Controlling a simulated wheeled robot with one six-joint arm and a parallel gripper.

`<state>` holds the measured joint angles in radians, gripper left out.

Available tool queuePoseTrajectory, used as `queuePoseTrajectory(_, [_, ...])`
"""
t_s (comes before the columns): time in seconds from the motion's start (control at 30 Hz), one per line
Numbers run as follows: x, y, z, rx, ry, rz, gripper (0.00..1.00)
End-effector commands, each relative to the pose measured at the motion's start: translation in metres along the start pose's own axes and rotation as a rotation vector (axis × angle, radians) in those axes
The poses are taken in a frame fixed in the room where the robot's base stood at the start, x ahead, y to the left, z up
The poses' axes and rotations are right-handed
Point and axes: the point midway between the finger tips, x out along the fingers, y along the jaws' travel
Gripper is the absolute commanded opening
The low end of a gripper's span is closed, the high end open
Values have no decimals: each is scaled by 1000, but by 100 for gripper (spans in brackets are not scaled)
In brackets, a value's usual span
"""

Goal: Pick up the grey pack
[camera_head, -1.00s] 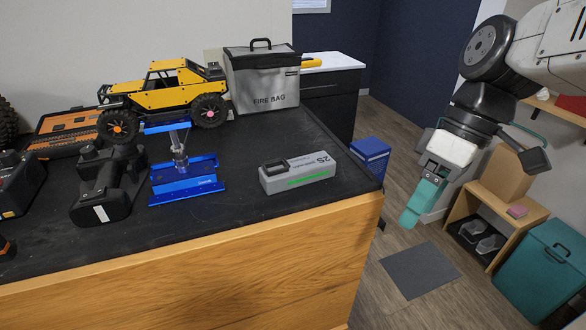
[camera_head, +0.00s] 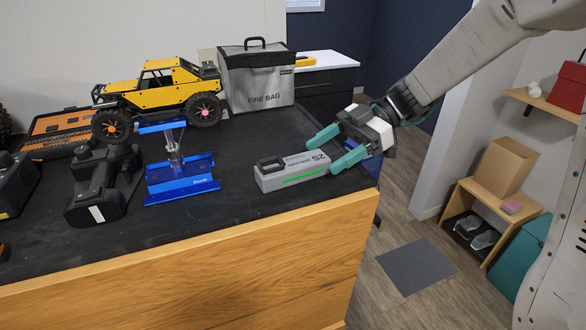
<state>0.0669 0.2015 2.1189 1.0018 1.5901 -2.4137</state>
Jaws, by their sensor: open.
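The grey pack (camera_head: 291,172), a block with a green stripe and a black handle-like part on top, lies on the black bench top near its right front corner. My gripper (camera_head: 327,153) is open, with its two teal fingers pointing left at the pack's right end. One finger shows behind the end and the other in front of it. I cannot tell whether either finger touches the pack.
The black bench top (camera_head: 235,218) also bears a yellow crawler (camera_head: 165,92) on a blue stand (camera_head: 180,180), a black drill-like tool (camera_head: 102,185) and a grey fire bag (camera_head: 258,80). The bench's right edge lies just beyond the pack.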

Motion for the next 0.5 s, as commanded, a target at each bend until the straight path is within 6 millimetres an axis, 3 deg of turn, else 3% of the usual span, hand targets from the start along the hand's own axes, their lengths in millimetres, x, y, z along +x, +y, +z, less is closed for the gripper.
queuePoseTrajectory(0.3, [45,6,-2,1,0,-4,68])
queuePoseTrajectory(0.5, [56,7,-2,1,-1,-2,68])
